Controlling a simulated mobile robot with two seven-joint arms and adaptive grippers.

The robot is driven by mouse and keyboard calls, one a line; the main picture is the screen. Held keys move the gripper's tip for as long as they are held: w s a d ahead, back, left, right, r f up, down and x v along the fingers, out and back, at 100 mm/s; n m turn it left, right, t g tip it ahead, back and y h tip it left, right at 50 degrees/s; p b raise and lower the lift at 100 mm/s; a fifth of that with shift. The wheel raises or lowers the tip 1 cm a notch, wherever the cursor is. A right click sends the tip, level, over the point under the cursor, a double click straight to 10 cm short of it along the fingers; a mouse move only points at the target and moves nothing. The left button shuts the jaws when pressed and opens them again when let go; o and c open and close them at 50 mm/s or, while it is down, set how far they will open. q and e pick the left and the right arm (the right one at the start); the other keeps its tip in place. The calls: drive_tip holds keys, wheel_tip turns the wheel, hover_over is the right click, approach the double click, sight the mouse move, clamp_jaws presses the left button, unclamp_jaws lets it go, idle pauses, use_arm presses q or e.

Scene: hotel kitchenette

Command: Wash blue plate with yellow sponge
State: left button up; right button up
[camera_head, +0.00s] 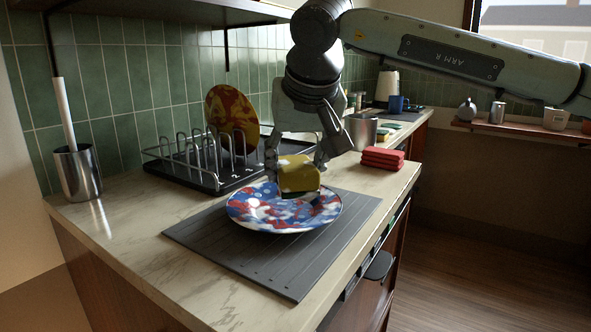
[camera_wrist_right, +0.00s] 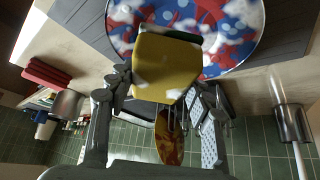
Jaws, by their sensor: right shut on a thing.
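The blue plate (camera_head: 262,217), blotched with red and white, lies on a dark grey ribbed mat (camera_head: 225,250) on the counter. It also shows at the top of the right wrist view (camera_wrist_right: 235,38). My right gripper (camera_head: 298,172) is shut on the yellow sponge (camera_head: 300,176), which has white foam on it. In the right wrist view the sponge (camera_wrist_right: 163,70) sits between both fingers. The sponge is over the plate's back part; I cannot tell whether it touches the plate. My left gripper is not in view.
A dark dish rack (camera_head: 190,172) holding a red and yellow plate (camera_head: 232,118) stands behind the mat. A metal cup (camera_head: 78,174) with a white stick stands at the left. A stack of red cloths (camera_head: 383,158) and a metal pot (camera_head: 361,131) are at the right. The counter's front left is clear.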

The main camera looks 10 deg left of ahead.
wheel_tip(320, 180, up, 3)
drive_tip(key=shift+r+p, duration=0.1)
drive_tip(key=shift+p, duration=0.8)
drive_tip(key=shift+r+p, duration=0.35)
drive_tip(key=shift+r, duration=0.75)
